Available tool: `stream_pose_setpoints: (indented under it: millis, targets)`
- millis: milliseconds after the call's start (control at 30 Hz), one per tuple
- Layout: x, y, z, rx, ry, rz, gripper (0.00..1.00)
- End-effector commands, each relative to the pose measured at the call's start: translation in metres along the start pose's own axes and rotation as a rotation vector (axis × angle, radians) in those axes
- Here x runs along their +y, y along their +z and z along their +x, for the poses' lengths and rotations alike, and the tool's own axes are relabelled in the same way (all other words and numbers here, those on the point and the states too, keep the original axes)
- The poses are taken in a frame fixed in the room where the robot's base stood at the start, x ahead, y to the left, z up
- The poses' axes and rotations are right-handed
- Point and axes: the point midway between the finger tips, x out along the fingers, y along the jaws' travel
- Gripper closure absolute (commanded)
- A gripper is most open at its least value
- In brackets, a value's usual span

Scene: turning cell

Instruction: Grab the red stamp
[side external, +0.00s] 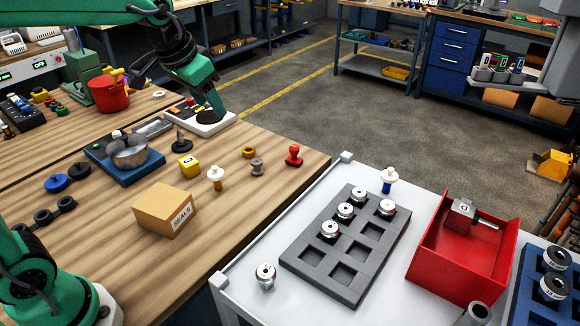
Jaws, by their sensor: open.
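The red stamp (293,156) stands upright on the wooden bench, near its right edge. It has a rounded knob and a wider foot. My gripper (209,112) is at the end of the green arm, at the back of the bench, pointing down over a white-edged item. It is left of and farther back than the stamp, well apart from it. It is open, with nothing visible in it; its fingertips are small and dark here.
A grey spool (257,167), brass ring (249,152), white-topped piece (216,178) and yellow cube (188,167) stand left of the stamp. A cardboard box (165,210) is nearer the front. The white table (245,298), with a grey tray (345,289) and red bin (440,278), lies right.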

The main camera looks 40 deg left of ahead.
Motion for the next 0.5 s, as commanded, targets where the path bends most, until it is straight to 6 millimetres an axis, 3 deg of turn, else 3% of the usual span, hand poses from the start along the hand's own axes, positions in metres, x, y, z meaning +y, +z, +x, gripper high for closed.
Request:
stream_pose_setpoints:
  millis: [500]
  targets:
    - [-0.008,-0.095,0.083,-0.061,0.012,0.081,0.47]
